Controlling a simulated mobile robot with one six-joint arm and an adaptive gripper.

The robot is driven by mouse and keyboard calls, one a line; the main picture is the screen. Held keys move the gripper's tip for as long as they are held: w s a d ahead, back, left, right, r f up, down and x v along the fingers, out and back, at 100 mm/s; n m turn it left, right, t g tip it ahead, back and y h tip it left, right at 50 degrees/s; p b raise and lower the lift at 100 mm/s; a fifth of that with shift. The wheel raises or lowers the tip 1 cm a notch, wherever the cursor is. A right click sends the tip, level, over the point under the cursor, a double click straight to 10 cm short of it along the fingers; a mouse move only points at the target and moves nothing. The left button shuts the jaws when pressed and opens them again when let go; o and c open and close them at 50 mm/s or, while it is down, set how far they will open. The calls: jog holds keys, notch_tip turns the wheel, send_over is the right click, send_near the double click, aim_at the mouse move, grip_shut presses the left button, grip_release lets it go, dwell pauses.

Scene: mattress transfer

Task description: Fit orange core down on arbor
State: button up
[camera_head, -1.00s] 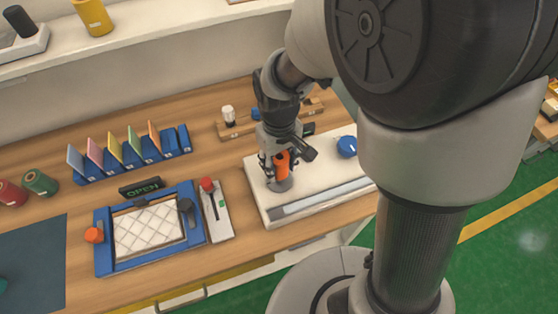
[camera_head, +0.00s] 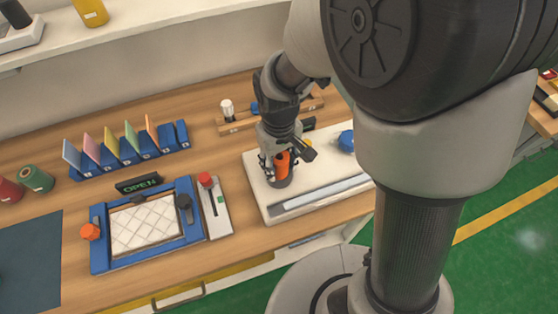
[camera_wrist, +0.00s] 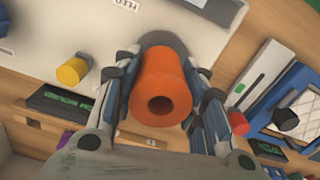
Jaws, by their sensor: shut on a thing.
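The orange core (camera_head: 283,163) is upright over the grey round base on the white machine plate (camera_head: 260,203). In the wrist view the orange core (camera_wrist: 160,72) shows its open end with a dark bore, and the grey disc (camera_wrist: 166,42) lies behind its far end. My gripper (camera_head: 277,166) is shut on the core, with one finger on each side of it; the fingers also show in the wrist view (camera_wrist: 160,95). The arbor itself is hidden by the core. I cannot tell whether the core touches the base.
A blue knob (camera_head: 346,141) stands right of the gripper on the plate. A red-topped lever box (camera_head: 213,205) and a blue frame with a white quilted pad (camera_head: 146,228) lie to the left. An OPEN sign (camera_head: 138,184) and colored card holders (camera_head: 125,150) are further left. A yellow knob (camera_wrist: 72,71) is near the gripper.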

jog(key=shift+f+b, duration=0.6)
jog(key=shift+f, duration=0.3)
jog(key=o, duration=1.1)
notch_tip(320, 180, up, 12)
jog(key=shift+r, duration=0.1)
jog(key=s+d+r+m+t, duration=0.1)
jog(key=s+d+r, duration=0.1)
jog(key=s+d, duration=0.1)
jog(key=s+d+r+m+t, duration=0.2)
jog(key=s+d+r, duration=0.1)
jog(key=s, duration=0.3)
jog(key=s+d+r+m+t, duration=0.1)
jog(key=s+d+r+m, duration=0.1)
jog(key=s+d, duration=0.2)
jog(key=shift+s+d+r+t, duration=0.15)
jog(key=shift+s+d+t, duration=0.15)
jog(key=shift+d, duration=0.2)
